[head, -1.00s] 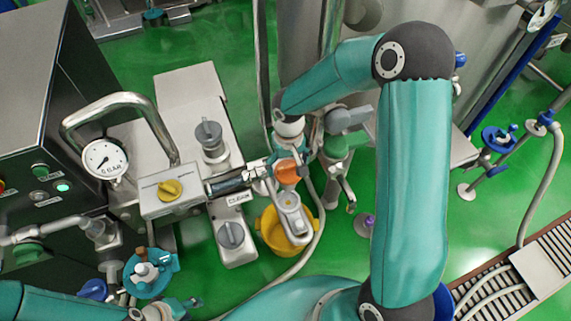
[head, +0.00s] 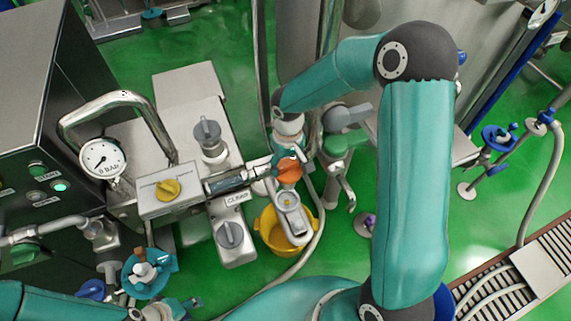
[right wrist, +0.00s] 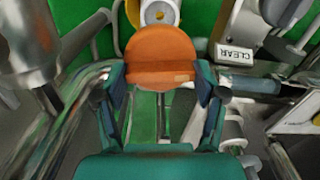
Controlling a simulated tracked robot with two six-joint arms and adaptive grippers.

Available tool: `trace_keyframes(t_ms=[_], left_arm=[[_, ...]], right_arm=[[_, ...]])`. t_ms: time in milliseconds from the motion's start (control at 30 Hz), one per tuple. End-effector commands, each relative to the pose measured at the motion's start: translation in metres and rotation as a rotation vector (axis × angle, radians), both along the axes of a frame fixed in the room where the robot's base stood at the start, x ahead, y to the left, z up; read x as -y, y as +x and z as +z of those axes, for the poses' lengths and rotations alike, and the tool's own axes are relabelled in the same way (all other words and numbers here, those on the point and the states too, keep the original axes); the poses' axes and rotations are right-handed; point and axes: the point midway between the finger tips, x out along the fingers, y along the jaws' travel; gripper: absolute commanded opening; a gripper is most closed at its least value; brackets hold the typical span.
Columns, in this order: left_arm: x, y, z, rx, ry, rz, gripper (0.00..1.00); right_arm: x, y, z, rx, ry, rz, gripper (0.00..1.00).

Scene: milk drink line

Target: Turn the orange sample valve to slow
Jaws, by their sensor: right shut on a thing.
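The orange sample valve (head: 288,171) sits on the pipe line near the middle of the head view. It also shows as a rounded orange handle (right wrist: 162,57) in the right wrist view. My right gripper (head: 284,162) reaches down onto it from above. In the right wrist view my right gripper's fingers (right wrist: 160,78) lie on both sides of the handle, shut on it. No mark for slow is readable in either view. My left gripper (head: 183,306) is at the bottom edge, away from the valve; its opening is too small to judge.
A yellow bucket (head: 267,236) stands below the valve, near a CLEAR label (head: 237,199). A grey panel with a yellow knob (head: 168,189) and a pressure gauge (head: 103,158) are to the left.

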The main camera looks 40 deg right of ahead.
Motion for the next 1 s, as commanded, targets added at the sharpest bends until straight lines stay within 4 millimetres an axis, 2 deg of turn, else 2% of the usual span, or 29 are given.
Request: trace_keyframes(t_ms=[500, 1000], left_arm=[[0.0, 0.0, -0.0091, 0.0, 0.0, 0.0, 0.4], [0.0, 0.0001, -0.0096, 0.0, 0.0, 0.0, 0.4]], right_arm=[[0.0001, 0.0004, -0.0005, 0.005, 0.001, 0.309, 0.36], [0.0015, 0.0002, 0.0003, 0.006, 0.0, 0.355, 0.36]])
